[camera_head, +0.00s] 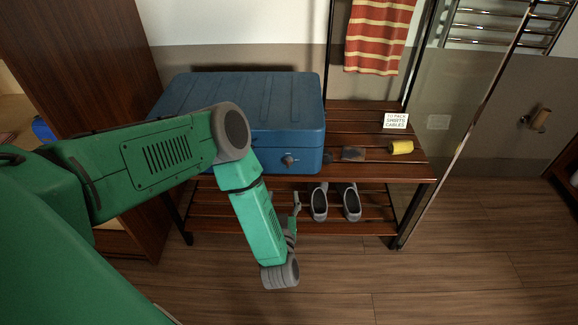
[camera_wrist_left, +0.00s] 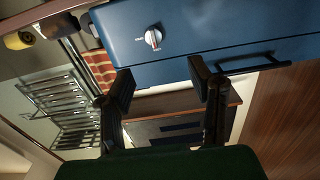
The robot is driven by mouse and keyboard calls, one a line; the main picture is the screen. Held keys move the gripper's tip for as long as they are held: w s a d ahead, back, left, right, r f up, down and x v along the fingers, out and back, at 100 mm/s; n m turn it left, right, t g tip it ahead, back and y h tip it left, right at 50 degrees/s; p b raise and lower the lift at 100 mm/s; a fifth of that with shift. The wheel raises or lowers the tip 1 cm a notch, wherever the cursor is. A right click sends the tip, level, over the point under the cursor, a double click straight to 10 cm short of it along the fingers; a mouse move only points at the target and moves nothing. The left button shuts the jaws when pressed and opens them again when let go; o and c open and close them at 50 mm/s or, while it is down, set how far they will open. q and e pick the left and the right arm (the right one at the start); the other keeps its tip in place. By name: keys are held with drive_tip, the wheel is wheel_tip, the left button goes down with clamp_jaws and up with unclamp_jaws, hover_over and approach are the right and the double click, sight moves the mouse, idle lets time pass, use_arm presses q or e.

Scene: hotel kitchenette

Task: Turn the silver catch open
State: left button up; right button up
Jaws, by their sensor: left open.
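The silver catch (camera_head: 288,160) is a small round knob on the front face of the blue case (camera_head: 222,98), which sits on the slatted wooden rack. In the left wrist view the catch (camera_wrist_left: 153,37) shows as a silver dial with a red mark and small lettering below it. My left gripper (camera_head: 296,212) is below and in front of the case, partly hidden by my forearm. In the wrist view my left gripper (camera_wrist_left: 160,88) has its dark fingers spread apart, with nothing between them; the catch lies beyond the fingertips. My right gripper is out of view.
On the rack (camera_head: 349,118) stand a small white sign (camera_head: 395,120), a yellow roll (camera_head: 401,147) and a dark flat item (camera_head: 353,154). Grey shoes (camera_head: 336,203) sit on the lower shelf. A glass panel stands at the right. The case's dark handle (camera_wrist_left: 252,66) shows beside the catch.

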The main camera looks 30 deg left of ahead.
sight(287, 165)
use_arm(q)
drive_tip(key=b+x, duration=0.6)
drive_tip(key=x, duration=0.6)
drive_tip(key=shift+w+d+f, duration=0.1)
drive_tip(key=shift+w, duration=0.2)
drive_tip(key=shift+w+a, duration=0.2)
drive_tip(key=shift+a, duration=0.05)
drive_tip(key=shift+w+d+r, duration=0.2)
drive_tip(key=shift+d, duration=0.2)
drive_tip(key=shift+d+r, duration=0.2)
drive_tip(key=shift+d, duration=0.3)
drive_tip(key=c, duration=0.6)
drive_tip(key=shift+a, duration=0.2)
clamp_jaws()
drive_tip(key=shift+a+f, duration=0.1)
drive_tip(key=shift+a, duration=0.35)
